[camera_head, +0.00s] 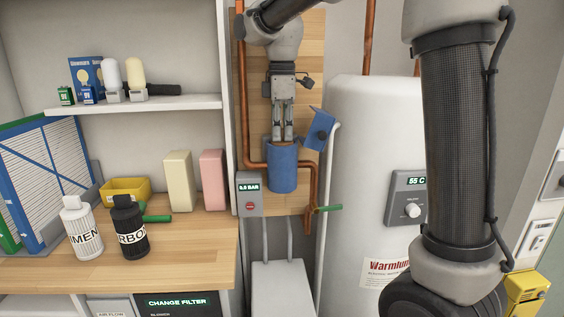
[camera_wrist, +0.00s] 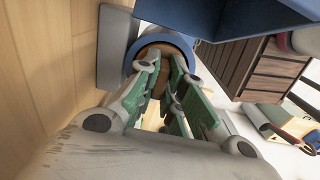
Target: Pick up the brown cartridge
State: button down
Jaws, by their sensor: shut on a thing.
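The brown cartridge (camera_wrist: 151,53) shows in the wrist view as a round brown end inside the rim of a blue cylindrical housing (camera_head: 282,170). Most of its body is hidden in the housing. My gripper (camera_head: 282,137) points down at the housing's open top, with its fingertips at the rim. In the wrist view my gripper (camera_wrist: 165,72) has its green-padded fingers closed on the cartridge's upper end. The housing's blue lid (camera_head: 319,130) stands open to the right of the fingers.
Copper pipes (camera_head: 243,100) run around the housing on a wooden panel. A white tank (camera_head: 375,130) stands to the right. A wooden counter (camera_head: 185,238) at left bears a white bottle (camera_head: 81,228), a black bottle (camera_head: 129,227) and a yellow bin (camera_head: 125,190).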

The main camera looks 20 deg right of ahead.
notch_tip(320, 180, up, 18)
dwell(0.8)
jog(key=shift+s, duration=0.1)
